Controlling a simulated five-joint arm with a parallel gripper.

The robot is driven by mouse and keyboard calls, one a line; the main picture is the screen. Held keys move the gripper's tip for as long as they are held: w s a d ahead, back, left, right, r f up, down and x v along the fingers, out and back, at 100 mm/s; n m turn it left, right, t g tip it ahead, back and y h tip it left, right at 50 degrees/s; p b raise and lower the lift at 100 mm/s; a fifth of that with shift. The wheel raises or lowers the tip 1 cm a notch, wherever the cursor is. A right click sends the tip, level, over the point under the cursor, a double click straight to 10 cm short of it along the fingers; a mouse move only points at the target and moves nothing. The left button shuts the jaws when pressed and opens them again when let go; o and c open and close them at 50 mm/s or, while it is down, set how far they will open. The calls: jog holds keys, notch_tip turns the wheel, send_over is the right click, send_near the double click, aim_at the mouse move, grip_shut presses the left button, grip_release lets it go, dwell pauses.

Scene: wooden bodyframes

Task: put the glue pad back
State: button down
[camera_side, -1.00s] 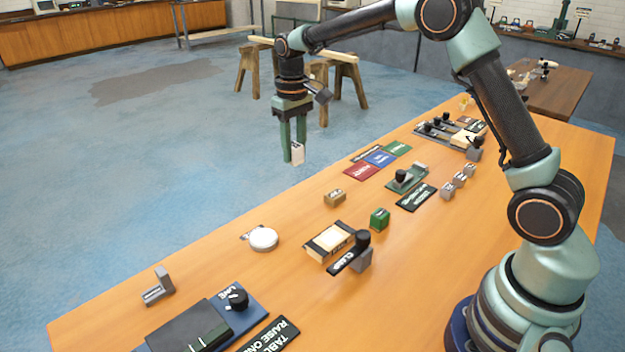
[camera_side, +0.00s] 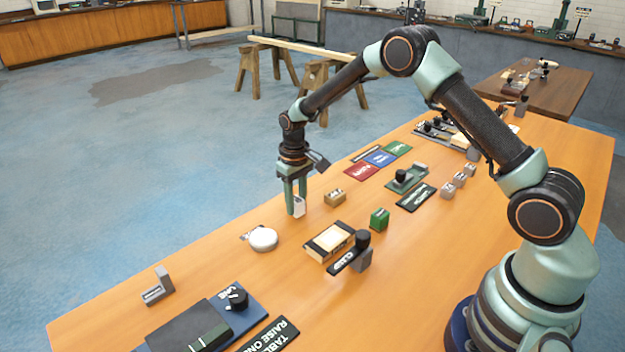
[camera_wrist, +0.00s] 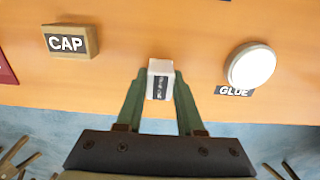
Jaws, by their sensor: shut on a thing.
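My gripper (camera_side: 296,201) is shut on a small white block (camera_side: 299,207) with a dark label too small to read. The block is also between the fingers (camera_wrist: 159,92) in the wrist view (camera_wrist: 160,68). It is low over the table near the far edge; I cannot tell whether it touches the wood. A round white pad (camera_side: 263,239) lies left of my gripper in the side view. In the wrist view the pad (camera_wrist: 250,67) is at the right, partly over a dark GLUE label (camera_wrist: 234,91).
A tan CAP block (camera_wrist: 70,41) stands near my gripper, also in the side view (camera_side: 335,197). A framed pale block (camera_side: 329,241), a black-knobbed CLAMP piece (camera_side: 352,256) and a green block (camera_side: 379,219) stand nearer. Bare wood surrounds the held block.

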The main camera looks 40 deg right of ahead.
jog(key=shift+f, duration=0.1)
jog(key=c, duration=0.5)
grip_release()
notch_tip(320, 180, up, 12)
notch_tip(320, 180, up, 7)
jog(key=t, duration=0.1)
send_over(296, 199)
jog(key=s, duration=0.3)
jog(key=s+r+t, duration=0.1)
jog(key=s, duration=0.5)
jog(key=s+r+t, duration=0.2)
jog(key=s, duration=0.4)
jog(key=s+a+r+t, duration=0.1)
jog(key=s+r, duration=0.1)
jog(key=s, duration=0.5)
jog(key=shift+r+t, duration=0.1)
jog(key=shift+t, duration=0.2)
